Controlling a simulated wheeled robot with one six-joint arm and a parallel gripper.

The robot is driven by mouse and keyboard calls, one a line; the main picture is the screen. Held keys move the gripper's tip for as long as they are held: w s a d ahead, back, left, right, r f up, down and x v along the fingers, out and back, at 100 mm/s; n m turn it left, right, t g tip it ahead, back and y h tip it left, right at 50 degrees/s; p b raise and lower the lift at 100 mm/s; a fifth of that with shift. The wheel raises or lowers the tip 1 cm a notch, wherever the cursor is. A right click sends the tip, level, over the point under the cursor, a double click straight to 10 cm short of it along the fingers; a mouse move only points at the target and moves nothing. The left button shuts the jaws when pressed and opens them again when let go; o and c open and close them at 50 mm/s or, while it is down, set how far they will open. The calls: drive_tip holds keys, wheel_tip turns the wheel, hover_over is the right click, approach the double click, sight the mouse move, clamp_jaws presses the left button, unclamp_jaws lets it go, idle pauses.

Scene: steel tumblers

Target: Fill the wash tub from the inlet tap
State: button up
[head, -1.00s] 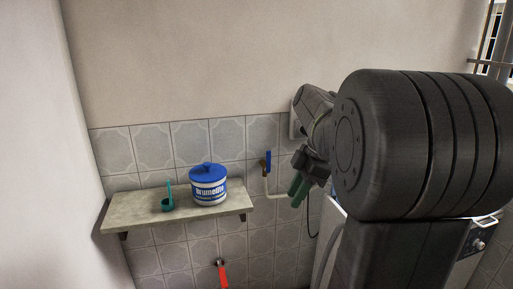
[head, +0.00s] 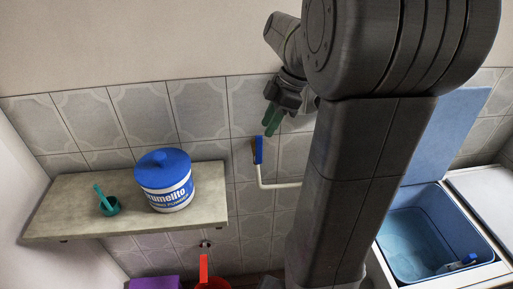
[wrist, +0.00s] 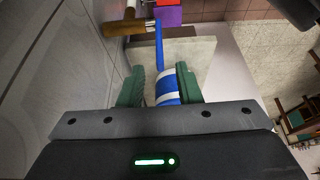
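The inlet tap (head: 259,150) is on the tiled wall, its blue lever upright above a white pipe (head: 280,185). In the wrist view its blue lever (wrist: 159,45) and brass body (wrist: 125,27) lie beyond my fingers. My gripper (head: 272,118) is just above and right of the lever in the head view. In the wrist view my gripper (wrist: 158,86) has its green fingers apart, with nothing held between them. The blue wash tub (head: 405,238) is at the lower right with its lid (head: 448,125) raised. Its floor shows, with a small blue-and-white part inside.
A shelf (head: 75,208) on the left holds a blue-lidded powder jar (head: 167,180) and a teal scoop (head: 109,206). Below are a red item (head: 204,268) and a purple box (head: 154,283). A white lid (head: 490,195) adjoins the tub. My arm hides the area between tap and tub.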

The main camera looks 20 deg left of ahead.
sight(256, 148)
drive_tip(key=x, duration=0.9)
clamp_jaws()
